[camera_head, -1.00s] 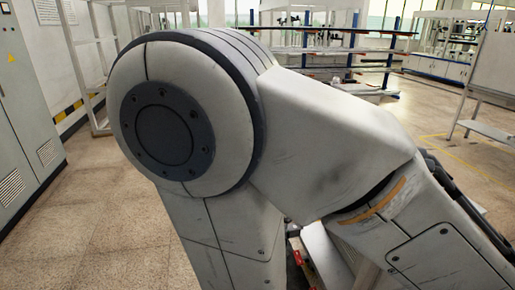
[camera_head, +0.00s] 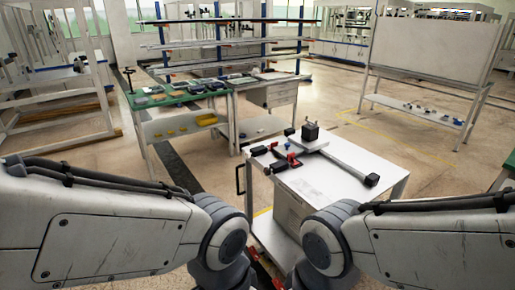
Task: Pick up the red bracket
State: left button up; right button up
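A small red piece (camera_head: 292,159), which looks like the red bracket, is on top of the white cart (camera_head: 330,190) in front of me. It is among dark parts near the cart's far left corner; its exact shape is too small to tell. My left and right arms come in from the two sides at the bottom, with their joints near the cart's near side. Neither gripper shows, so I cannot see their fingers or whether they hold anything.
A long grey bar with a black end (camera_head: 371,180) and a dark block (camera_head: 310,131) are also on the cart. A green-topped workbench (camera_head: 180,95) stands behind it to the left. A white board on a stand (camera_head: 425,50) is at right. Open floor lies right of the cart.

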aim_at(273, 144)
jog(key=u, duration=0.55)
jog(key=i, duration=0.75)
jog(key=u, duration=0.7)
jog(key=i, duration=0.95)
jog(key=z, duration=0.6)
jog(key=i, duration=1.1)
jog(key=z, duration=0.8)
